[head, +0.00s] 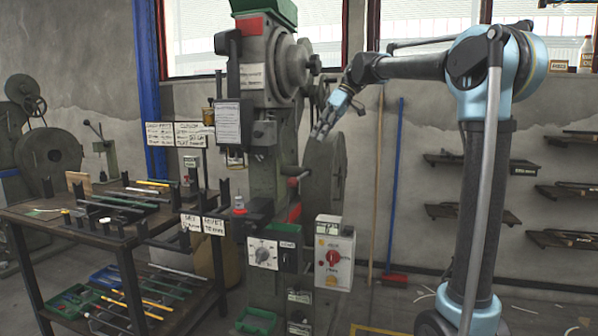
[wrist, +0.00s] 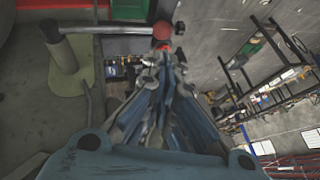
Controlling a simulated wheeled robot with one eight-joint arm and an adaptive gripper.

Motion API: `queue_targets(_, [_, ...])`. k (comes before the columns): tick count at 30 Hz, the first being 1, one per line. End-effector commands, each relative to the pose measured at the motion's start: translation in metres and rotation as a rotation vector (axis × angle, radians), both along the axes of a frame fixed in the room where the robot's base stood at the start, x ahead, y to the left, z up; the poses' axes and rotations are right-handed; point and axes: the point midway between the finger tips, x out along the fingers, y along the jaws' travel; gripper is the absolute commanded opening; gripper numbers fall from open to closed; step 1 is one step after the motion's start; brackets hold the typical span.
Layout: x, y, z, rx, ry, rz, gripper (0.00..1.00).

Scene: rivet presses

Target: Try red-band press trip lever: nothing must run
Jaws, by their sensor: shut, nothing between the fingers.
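The press (head: 262,110) with a red band (head: 250,26) stands mid-picture in the head view, with a large wheel on its right side. My gripper (head: 322,128) is to the right of its body, in front of the wheel, fingers pointing down. In the wrist view my gripper (wrist: 162,62) has its fingers together and empty. A grey lever bar (wrist: 110,29) with a red ball end (wrist: 162,31) lies just beyond the fingertips; I cannot tell whether they touch. A red knob (head: 293,182) shows low on the press's right side in the head view.
A workbench (head: 90,235) with tools and signs is at left. A broom (head: 392,276) leans on the wall; wall shelves (head: 470,165) hang right.

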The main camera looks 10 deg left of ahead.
Motion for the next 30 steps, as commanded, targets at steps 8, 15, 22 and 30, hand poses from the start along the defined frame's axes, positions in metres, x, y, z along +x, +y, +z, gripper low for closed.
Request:
queue_targets(8, [-0.002,0.004,-0.008,0.000,-0.001,0.000,0.00])
queue_targets(15, [-0.013,0.023,-0.039,-0.001,0.000,0.000,0.00])
queue_targets(22, [-0.024,0.043,-0.072,0.000,0.000,0.001,0.00])
queue_targets(30, [-0.035,0.062,-0.105,0.000,0.000,0.000,0.00])
